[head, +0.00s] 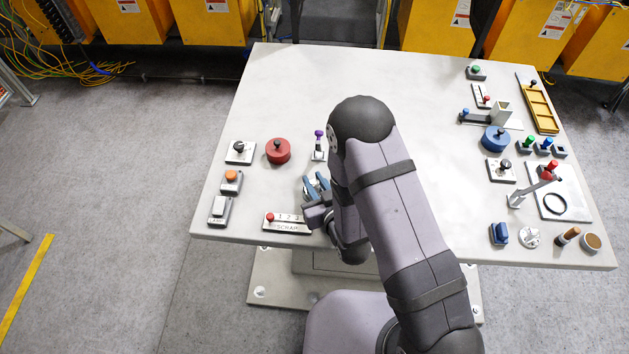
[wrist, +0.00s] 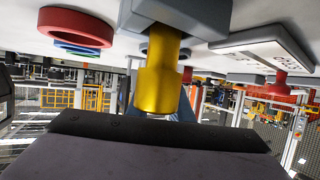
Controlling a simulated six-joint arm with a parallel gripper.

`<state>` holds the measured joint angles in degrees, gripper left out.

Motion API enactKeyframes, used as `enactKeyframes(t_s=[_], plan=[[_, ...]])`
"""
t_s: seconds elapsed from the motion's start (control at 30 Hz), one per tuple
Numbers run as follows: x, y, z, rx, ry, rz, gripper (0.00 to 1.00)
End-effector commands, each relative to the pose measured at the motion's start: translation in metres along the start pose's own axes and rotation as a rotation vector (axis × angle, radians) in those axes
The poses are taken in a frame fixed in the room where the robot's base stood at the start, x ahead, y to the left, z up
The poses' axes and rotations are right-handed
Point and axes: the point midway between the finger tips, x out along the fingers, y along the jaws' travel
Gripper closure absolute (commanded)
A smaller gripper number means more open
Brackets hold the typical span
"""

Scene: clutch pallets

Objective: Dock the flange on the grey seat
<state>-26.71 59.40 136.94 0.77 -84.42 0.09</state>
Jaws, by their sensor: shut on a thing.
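My gripper (head: 314,188) is low over the front left of the table, its blue fingers partly behind my arm. In the wrist view, which looks upside down, the fingers close around a gold stem (wrist: 162,80) joined to a grey block (wrist: 180,12). The stem is hidden in the head view. A blue one (head: 496,139) stands at the right. A pale square seat (head: 240,153) with a dark centre lies left of the red flange. I cannot tell which is the task's flange.
A numbered board (head: 285,224) with a red knob lies just in front of my gripper. A purple-topped lever (head: 318,145) stands behind it. An orange button (head: 231,182) and switch (head: 219,210) line the left edge. The table's back middle is clear.

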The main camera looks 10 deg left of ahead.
Motion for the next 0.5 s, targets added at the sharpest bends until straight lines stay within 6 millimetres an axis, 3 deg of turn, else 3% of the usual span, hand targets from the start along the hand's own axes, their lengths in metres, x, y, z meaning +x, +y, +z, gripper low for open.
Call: enactKeyframes(t_s=[0.5], plan=[[0.0041, 0.0, 0.0085, 0.0, 0.003, 0.0, 1.0]])
